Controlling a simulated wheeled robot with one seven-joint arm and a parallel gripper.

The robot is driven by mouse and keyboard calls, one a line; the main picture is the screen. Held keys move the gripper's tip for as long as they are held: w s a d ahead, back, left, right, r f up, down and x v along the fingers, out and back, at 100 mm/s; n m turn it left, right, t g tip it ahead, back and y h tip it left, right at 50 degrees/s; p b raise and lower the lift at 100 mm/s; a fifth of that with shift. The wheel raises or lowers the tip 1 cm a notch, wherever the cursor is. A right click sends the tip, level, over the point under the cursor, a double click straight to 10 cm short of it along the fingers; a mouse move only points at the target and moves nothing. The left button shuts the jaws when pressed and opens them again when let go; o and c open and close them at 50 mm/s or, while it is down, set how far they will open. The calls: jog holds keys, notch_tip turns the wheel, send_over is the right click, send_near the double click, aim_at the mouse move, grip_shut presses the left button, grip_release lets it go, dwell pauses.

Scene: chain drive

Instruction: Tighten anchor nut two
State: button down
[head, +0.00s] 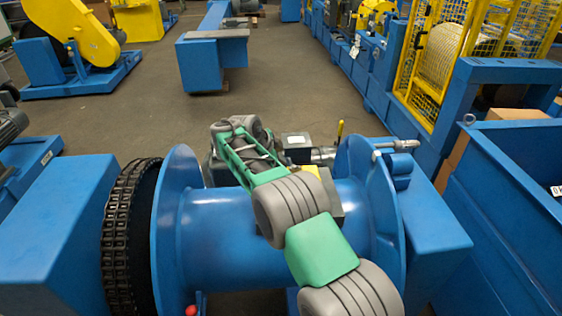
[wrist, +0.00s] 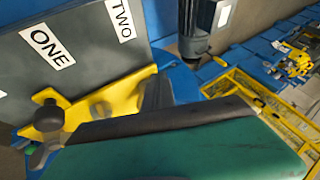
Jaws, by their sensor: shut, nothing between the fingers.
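In the wrist view, a grey plate carries the white labels ONE (wrist: 47,46) and TWO (wrist: 121,18). A yellow bracket (wrist: 105,99) runs below it. A dark knob-like nut (wrist: 48,115) with short arms sits below ONE. A grey stub (wrist: 155,97) shows below TWO, at the bracket's right end; I cannot tell whether it is anchor nut two. My gripper (head: 226,136) is shut and empty, behind the drum in the head view and partly hidden by my arm. A green surface with a dark edge, part of me, fills the wrist view's bottom; the fingertips are not clear.
A blue drum (head: 230,235) with a chain (head: 120,235) at its left lies under my arm. A dark box with a yellow lever (head: 340,132) stands behind it. Blue machinery with yellow mesh guards (head: 440,55) lines the right.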

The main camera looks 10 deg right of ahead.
jog(key=shift+w+d+r+p, duration=0.1)
jog(key=shift+w+r+p, duration=0.05)
jog(key=shift+w+p, duration=0.25)
jog(key=p, duration=0.3)
jog(key=shift+w+d+r, duration=0.2)
jog(key=shift+w, duration=0.2)
jog(key=shift+p, duration=0.5)
jog(key=shift+w+f+p, duration=0.1)
jog(key=shift+p, duration=0.3)
jog(key=shift+w+d+f+m+g+h+p, duration=0.1)
jog(key=shift+w+d+m+g+h+p, duration=0.15)
jog(key=shift+m+p, duration=0.7)
jog(key=shift+f+p, duration=0.15)
jog(key=shift+p, duration=0.5)
